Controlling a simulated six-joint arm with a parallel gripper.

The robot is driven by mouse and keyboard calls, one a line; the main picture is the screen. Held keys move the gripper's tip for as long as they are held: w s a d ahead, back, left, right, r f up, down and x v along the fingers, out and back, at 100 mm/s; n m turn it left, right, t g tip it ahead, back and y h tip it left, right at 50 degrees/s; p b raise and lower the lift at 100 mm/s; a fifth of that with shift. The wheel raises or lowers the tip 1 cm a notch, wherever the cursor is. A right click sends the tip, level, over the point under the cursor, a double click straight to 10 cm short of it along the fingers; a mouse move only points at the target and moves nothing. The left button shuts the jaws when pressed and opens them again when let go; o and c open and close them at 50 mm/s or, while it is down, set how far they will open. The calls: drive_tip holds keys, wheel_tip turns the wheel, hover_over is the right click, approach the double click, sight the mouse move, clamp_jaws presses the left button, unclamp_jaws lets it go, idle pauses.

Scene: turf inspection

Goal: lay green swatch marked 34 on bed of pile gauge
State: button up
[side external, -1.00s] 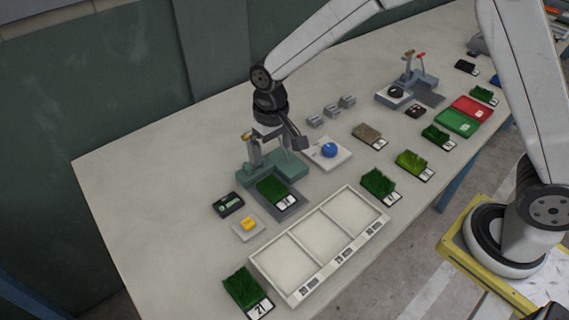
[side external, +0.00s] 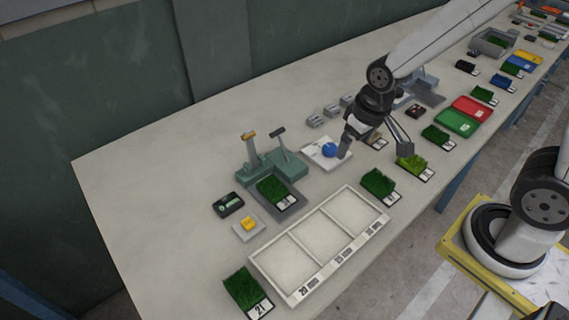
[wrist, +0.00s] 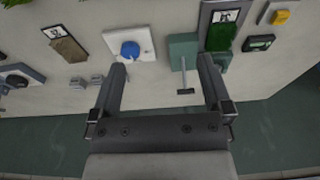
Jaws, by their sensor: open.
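The pile gauge (side external: 288,166) is a teal base with an upright post, a lever and a grey bed (side external: 294,207). A dark green swatch (side external: 274,188) lies on that bed; its tag is too small to read. In the wrist view this swatch (wrist: 221,38) and the teal base (wrist: 182,48) show at upper right. Other green swatches lie right of the gauge, one dark (side external: 377,182) and one lighter (side external: 411,162); their numbers are unreadable. My gripper (side external: 376,150) is open and empty, above the table near the brown swatch (wrist: 68,47), right of the gauge.
A white three-compartment tray (side external: 322,234) stands in front of the gauge. A swatch marked 21 (side external: 242,286) lies at lower left. The far left table is clear.

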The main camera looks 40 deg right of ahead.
drive_tip(key=shift+s+d+f, duration=0.1)
drive_tip(key=shift+s+d, duration=0.35)
drive_tip(key=shift+s, duration=0.45)
drive_tip(key=shift+s+d, duration=0.45)
drive_tip(key=shift+s, duration=0.4)
